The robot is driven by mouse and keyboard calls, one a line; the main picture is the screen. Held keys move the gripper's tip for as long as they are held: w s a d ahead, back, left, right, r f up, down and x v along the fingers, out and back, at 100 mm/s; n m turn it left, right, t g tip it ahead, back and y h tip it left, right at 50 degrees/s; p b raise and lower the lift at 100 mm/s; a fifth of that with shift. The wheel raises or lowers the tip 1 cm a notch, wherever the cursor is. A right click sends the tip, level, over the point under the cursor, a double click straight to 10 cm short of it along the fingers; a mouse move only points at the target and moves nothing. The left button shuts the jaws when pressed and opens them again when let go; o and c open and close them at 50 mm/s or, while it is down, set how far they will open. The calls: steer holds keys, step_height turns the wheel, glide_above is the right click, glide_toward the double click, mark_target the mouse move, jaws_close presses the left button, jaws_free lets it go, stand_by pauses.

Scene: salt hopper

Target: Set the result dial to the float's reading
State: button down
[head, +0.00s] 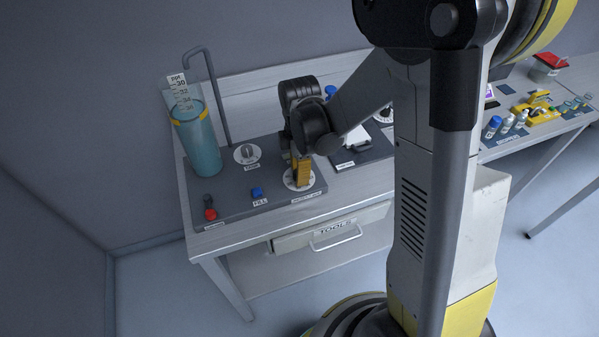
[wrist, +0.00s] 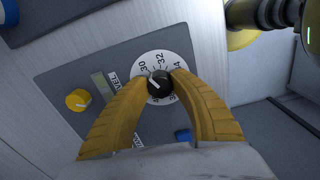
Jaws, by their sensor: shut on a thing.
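The result dial is a white numbered disc (head: 290,184) at the front of the bench's dark panel. In the wrist view its black knob (wrist: 159,85) sits in the middle, with 30, 32 and 34 readable around it. My gripper (head: 301,183) points down over the dial, its yellow fingers shut on the knob from both sides. The knob's setting is too small to read surely. The float's scale (head: 180,86) sticks up out of a clear cylinder of blue liquid (head: 199,145). The scale shows 30 near its top; lower numbers are blurred.
A second dial (head: 247,154), a blue FILL button (head: 257,193) and a red knob (head: 210,214) share the panel. A bent pipe (head: 213,90) rises behind the cylinder. A TOOLS drawer (head: 335,231) is below. Bottles (head: 507,122) stand on the right-hand bench.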

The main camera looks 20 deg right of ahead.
steer(key=m+b, duration=0.1)
steer(key=m, duration=0.3)
steer(key=shift+m, duration=0.3)
steer(key=m, duration=0.4)
steer(key=shift+s+b, duration=0.1)
steer(key=shift+b, duration=0.3)
steer(key=m, duration=0.4)
steer(key=m+b, duration=0.1)
steer(key=m, duration=0.3)
steer(key=shift+a+m, duration=0.1)
steer(key=shift+m, duration=0.2)
steer(key=m, duration=0.3)
steer(key=shift+m, duration=0.4)
steer(key=m, duration=0.8)
steer(key=shift+b, duration=0.3)
steer(key=shift+m, duration=1.9)
